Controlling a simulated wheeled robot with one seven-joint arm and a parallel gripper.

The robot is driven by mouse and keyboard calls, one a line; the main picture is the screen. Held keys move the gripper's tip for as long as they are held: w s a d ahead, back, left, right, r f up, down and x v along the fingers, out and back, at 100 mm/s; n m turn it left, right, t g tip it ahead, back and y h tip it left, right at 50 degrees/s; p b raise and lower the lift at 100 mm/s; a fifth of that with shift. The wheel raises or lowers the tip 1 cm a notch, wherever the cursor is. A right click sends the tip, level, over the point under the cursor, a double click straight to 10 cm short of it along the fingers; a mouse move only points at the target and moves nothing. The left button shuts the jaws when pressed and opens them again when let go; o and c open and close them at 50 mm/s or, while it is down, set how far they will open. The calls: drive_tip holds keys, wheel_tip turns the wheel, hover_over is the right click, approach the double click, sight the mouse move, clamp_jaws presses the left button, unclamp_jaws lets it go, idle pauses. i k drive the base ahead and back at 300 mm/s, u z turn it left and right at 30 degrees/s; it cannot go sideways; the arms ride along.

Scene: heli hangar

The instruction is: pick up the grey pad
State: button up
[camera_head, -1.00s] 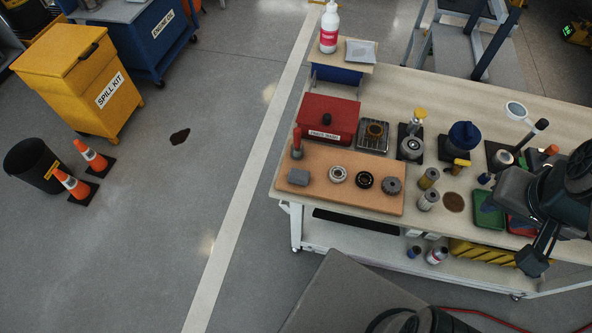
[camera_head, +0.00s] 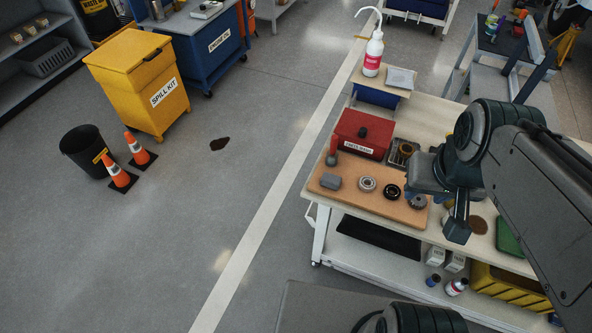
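A small grey block (camera_head: 330,182), which looks like the grey pad, lies at the left end of the brown board (camera_head: 350,201) on the workbench. A flat light-grey piece (camera_head: 401,77) lies on the small raised stand behind; I cannot tell whether it is a pad or a cloth. My arm hides much of the bench's right side.
A red parts-wash box (camera_head: 362,133) stands behind the board. Bearing rings (camera_head: 367,184) lie right of the block. A white bottle (camera_head: 373,53) stands on the stand. A yellow spill kit bin (camera_head: 137,82) and orange cones (camera_head: 136,149) stand at left.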

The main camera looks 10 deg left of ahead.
sight(332, 181)
drive_tip(key=u, duration=0.25)
drive_tip(key=i, duration=0.15)
drive_tip(key=u, duration=1.8)
drive_tip(key=i, duration=1.25)
